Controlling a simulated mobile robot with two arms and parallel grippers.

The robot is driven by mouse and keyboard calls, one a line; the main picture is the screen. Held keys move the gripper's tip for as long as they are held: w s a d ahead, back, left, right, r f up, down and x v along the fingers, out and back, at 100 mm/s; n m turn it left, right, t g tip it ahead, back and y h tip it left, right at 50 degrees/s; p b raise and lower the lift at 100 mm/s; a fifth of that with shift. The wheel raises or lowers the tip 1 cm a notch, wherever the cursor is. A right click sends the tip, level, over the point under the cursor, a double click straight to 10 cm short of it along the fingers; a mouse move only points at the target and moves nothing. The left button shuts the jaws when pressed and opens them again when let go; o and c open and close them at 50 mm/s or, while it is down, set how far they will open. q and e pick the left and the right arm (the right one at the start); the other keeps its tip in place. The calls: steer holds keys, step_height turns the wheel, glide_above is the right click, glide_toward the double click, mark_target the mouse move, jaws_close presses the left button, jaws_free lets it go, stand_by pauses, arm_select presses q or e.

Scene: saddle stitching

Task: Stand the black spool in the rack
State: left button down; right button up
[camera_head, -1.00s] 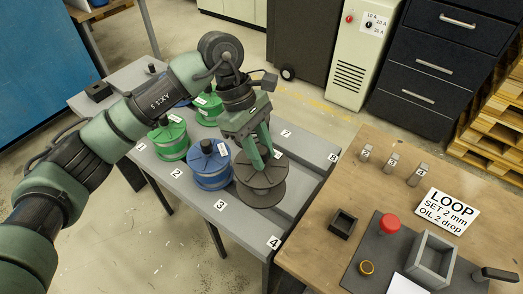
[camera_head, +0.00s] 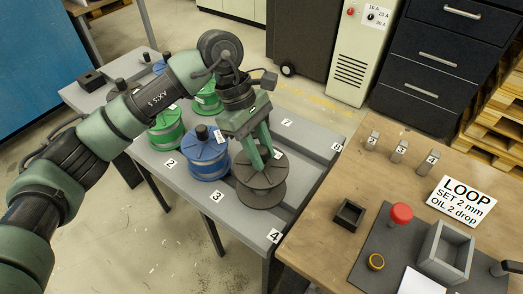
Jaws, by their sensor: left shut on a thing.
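The black spool (camera_head: 262,192), dark grey-black with two round flanges, stands upright in the rack (camera_head: 306,170) near the front corner by the number 4 label. My left gripper (camera_head: 262,160) reaches down from above and is shut on the top of the spool; its fingers hide part of the upper flange. I cannot tell whether the spool's bottom rests fully on the rack. My right gripper is not in view.
A blue spool (camera_head: 203,158) stands close on the left, with green spools (camera_head: 166,132) behind it. The wooden table (camera_head: 330,190) at right holds a small black box (camera_head: 348,215), a red button (camera_head: 401,213) and a grey square frame (camera_head: 446,247). The rack's back right strip is clear.

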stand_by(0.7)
arm_select(q)
steer(key=shift+b, duration=0.4)
steer(key=shift+r, duration=0.1)
steer(key=shift+b, duration=0.75)
stand_by(0.9)
steer(key=shift+f+b, duration=2.25)
steer(key=shift+f, duration=0.05)
steer(key=c, duration=1)
jaws_free()
steer(key=shift+c, duration=0.2)
steer(key=p+v, duration=0.3)
steer(key=v, duration=0.5)
steer(key=shift+s, duration=0.1)
